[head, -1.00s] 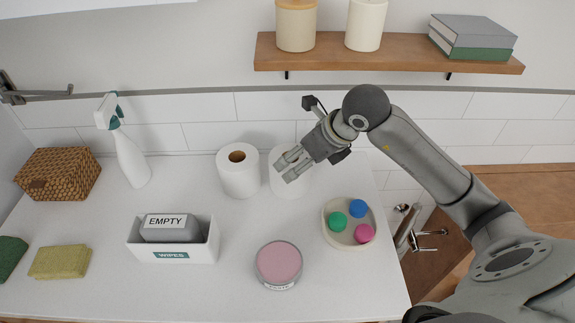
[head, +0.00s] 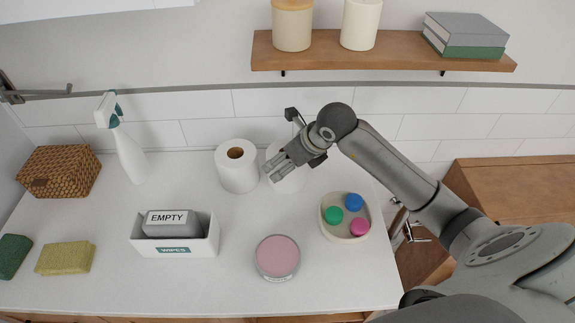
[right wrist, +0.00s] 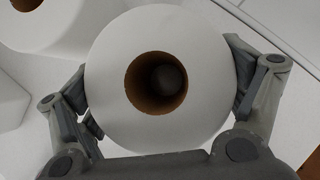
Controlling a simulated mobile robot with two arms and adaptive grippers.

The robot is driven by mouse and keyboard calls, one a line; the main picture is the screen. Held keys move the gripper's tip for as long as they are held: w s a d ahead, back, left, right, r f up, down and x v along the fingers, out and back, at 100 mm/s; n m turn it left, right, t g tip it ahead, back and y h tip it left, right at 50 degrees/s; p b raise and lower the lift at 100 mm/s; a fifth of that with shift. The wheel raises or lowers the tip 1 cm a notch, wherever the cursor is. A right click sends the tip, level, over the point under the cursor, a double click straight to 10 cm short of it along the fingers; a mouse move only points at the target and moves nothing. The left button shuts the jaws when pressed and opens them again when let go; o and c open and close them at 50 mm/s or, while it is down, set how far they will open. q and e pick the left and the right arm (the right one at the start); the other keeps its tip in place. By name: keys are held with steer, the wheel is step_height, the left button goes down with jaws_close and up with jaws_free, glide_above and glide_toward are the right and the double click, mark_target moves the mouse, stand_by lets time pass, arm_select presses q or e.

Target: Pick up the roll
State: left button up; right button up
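A white paper roll (head: 290,184) stands upright on the counter, partly hidden behind my right gripper (head: 272,171) in the head view. In the right wrist view this roll (right wrist: 208,105) fills the middle, its brown core hole facing the camera. The fingers of my right gripper (right wrist: 162,85) are spread wide, one side left of the roll and the other right of it, close to its edges. I cannot tell whether they touch it. A second white roll (head: 237,173) stands just left of it, apart from the gripper. My left gripper is not in view.
A round tray (head: 345,238) with coloured balls is right of the rolls. A wooden shelf (head: 385,54) hangs above.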

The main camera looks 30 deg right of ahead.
steer(key=c, duration=0.5)
steer(key=shift+r, duration=0.15)
